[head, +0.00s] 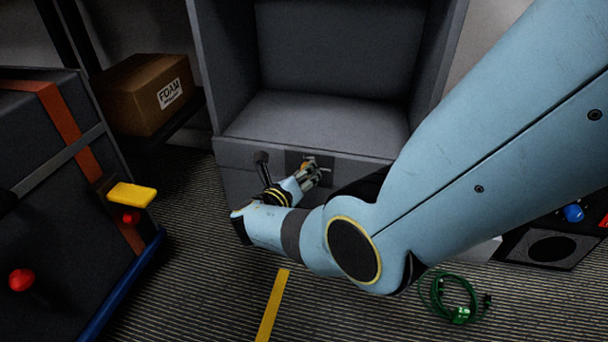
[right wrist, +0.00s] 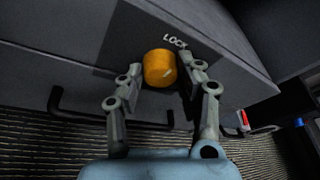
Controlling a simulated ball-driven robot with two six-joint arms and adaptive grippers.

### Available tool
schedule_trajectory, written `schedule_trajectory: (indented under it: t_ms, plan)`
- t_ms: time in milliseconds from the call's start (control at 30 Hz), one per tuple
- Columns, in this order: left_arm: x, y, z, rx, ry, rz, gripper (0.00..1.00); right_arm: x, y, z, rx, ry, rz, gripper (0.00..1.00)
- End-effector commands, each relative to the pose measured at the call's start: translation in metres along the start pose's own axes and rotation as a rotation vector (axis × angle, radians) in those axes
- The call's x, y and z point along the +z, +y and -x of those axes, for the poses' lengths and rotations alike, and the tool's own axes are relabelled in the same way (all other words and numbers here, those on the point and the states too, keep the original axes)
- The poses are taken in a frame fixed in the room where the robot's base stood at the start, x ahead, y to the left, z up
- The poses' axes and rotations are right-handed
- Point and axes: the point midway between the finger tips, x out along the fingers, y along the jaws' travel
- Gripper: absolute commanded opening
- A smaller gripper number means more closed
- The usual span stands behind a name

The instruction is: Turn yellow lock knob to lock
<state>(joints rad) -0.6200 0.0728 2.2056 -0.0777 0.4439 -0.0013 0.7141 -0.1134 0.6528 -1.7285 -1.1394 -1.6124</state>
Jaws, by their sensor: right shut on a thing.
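The yellow-orange lock knob (right wrist: 160,68) sits on a dark plate on the grey cabinet front, with the white word LOCK beside it in the right wrist view. My right gripper (right wrist: 162,76) has its two fingers on either side of the knob, shut on it. In the head view my right gripper (head: 311,172) is at the dark plate (head: 325,160) below the open compartment, and only a sliver of the knob (head: 306,166) shows between the fingers. My left gripper does not show.
A black handle (head: 262,168) stands out left of the knob. A cardboard box marked FOAM (head: 146,94) is at the back left. A dark case (head: 50,190) with a yellow handle (head: 131,195) stands left. A green cable (head: 458,314) lies on the floor at lower right.

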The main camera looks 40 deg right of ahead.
Motion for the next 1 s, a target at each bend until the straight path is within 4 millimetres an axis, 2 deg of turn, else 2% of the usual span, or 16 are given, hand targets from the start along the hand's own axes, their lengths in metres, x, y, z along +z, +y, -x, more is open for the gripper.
schedule_trajectory:
  t_ms: [233,267,400,733,1000]
  plan:
    - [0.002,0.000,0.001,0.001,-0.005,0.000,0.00,-0.001,0.001,0.001,0.002,0.002,0.001,0.03]
    - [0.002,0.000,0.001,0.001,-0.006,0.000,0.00,-0.001,0.001,0.001,0.002,0.002,0.001,0.39]
    - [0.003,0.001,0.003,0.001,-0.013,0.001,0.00,-0.001,0.001,0.001,0.002,0.001,0.000,0.57]
    - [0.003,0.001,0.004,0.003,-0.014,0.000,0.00,-0.001,0.001,0.004,0.002,0.001,-0.001,0.58]
    - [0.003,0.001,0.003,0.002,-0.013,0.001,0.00,-0.002,0.001,0.049,0.003,0.002,-0.002,0.58]
